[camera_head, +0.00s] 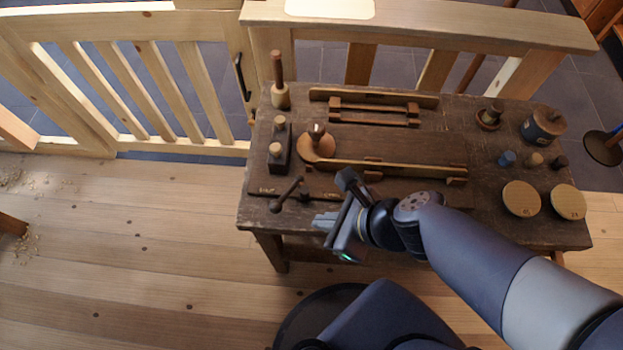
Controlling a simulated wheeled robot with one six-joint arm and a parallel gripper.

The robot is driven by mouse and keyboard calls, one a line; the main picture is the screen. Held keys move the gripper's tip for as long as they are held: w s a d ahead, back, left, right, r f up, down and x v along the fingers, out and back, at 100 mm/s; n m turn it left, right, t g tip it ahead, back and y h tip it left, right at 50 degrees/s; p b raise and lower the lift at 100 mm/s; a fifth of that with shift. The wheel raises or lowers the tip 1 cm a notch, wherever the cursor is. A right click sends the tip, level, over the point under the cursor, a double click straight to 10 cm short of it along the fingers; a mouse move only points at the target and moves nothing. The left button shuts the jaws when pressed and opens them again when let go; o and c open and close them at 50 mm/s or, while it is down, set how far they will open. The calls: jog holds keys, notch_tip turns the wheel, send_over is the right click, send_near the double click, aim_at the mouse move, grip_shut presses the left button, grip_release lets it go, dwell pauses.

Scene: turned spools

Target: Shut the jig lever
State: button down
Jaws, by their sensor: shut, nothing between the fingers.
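A small dark lever (287,194) with a round knob at its near end stands near the front left corner of the workbench (447,122). It slants from lower left to upper right over a flat dark strip. It looks like the jig lever, but its exact joint is too small to make out. My gripper (323,221) is shut and empty at the bench's front edge, its fingertips pointing left. The fingertips are a short way to the right of and below the lever knob, apart from it in the picture. My wrist hides part of the front edge.
Behind the lever stand a dark block with two pale pegs (279,148) and a wooden disc with a knob (318,145). A long wooden bar (400,168) lies right of them. Two round discs (521,199) lie at the right.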

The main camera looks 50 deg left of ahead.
jog(key=p+v, duration=0.1)
jog(key=v, duration=0.3)
jog(key=shift+s, duration=0.15)
jog(key=shift+f, duration=0.1)
dwell(0.3)
